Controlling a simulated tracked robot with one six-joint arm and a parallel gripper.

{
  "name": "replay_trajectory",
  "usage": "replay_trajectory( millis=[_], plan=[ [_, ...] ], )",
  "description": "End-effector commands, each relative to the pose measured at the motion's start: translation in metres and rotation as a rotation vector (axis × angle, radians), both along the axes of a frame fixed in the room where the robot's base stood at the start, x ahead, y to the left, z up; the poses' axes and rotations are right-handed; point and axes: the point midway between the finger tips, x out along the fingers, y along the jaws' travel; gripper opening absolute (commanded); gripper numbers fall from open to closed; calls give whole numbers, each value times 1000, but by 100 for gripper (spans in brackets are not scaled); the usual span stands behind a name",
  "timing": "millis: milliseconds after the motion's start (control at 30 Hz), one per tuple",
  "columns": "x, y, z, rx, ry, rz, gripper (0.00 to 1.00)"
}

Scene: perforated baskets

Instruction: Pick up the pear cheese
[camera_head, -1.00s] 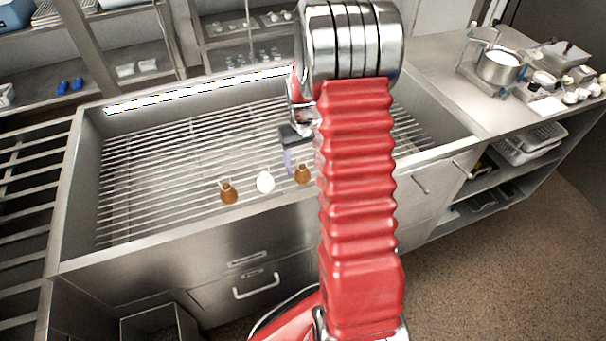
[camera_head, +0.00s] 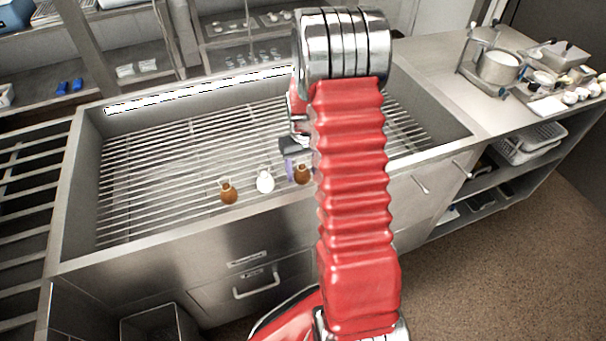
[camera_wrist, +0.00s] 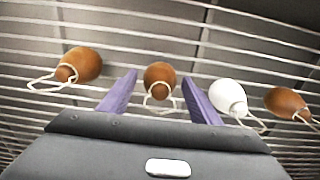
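A brown pear cheese (camera_wrist: 160,78) with a string loop lies between the two purple fingers of my gripper (camera_wrist: 160,95) in the wrist view. The fingers are apart and I see no contact with it. Another brown cheese (camera_wrist: 80,65) is to the left; a white one (camera_wrist: 228,96) and a further brown one (camera_wrist: 287,102) are to the right. The head view shows a brown cheese (camera_head: 228,193), a white one (camera_head: 265,180) and a brown one (camera_head: 302,174). There my gripper (camera_head: 290,171) is beside the rightmost visible brown cheese, partly hidden by my arm.
The cheeses are over a wire rack (camera_head: 165,165) inside a steel basin with raised walls (camera_head: 80,190). A counter (camera_head: 440,80) with a pot (camera_head: 497,67) and other items stands at the right. The left part of the rack is clear.

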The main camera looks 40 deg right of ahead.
Motion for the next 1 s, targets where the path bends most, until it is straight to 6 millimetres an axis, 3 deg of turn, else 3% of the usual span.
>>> replay_trajectory(
  millis=[567, 833, 1000],
  plan=[
    [0, 0, 0, 0, -1, 0, 17],
    [0, 0, 2, 0, -1, 0, 17],
    [1, 0, 16, -2, -3, 0, 17]
  ],
)
